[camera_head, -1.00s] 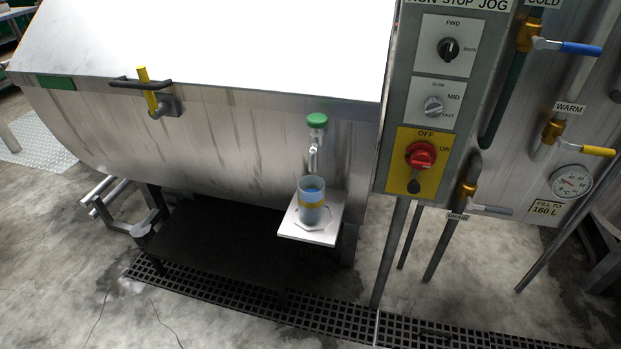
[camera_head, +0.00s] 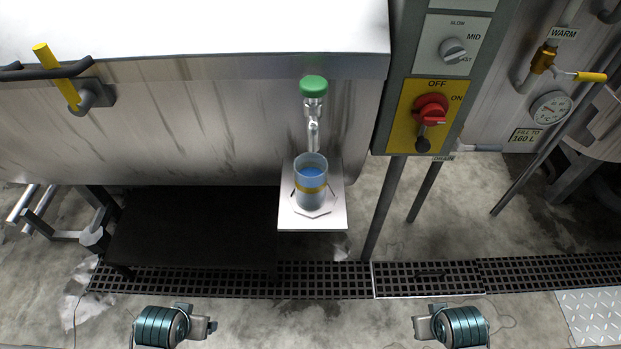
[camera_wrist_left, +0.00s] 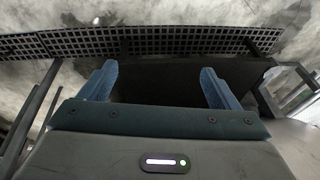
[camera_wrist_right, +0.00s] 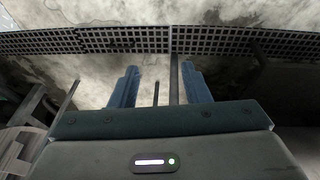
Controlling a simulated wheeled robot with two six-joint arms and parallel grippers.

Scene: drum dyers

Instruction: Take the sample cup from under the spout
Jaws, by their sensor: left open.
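The sample cup (camera_head: 311,184) is a translucent blue cup with a yellow band and blue liquid inside. It stands upright on a small pale shelf (camera_head: 335,215) directly under the spout (camera_head: 314,135), which has a green knob on top. In the head view only parts of my two arms show at the bottom edge, well below the cup. My left gripper (camera_wrist_left: 158,82) is open and empty in the left wrist view. My right gripper (camera_wrist_right: 158,84) is open and empty in the right wrist view. The cup is in neither wrist view.
The steel drum (camera_head: 210,135) stands behind the shelf, with a yellow-handled latch (camera_head: 62,75) at left. A control box (camera_head: 425,110) with a red switch hangs to the right on a post (camera_head: 385,205). A dark low platform (camera_head: 190,225) lies below left. A floor grate (camera_head: 325,277) runs across.

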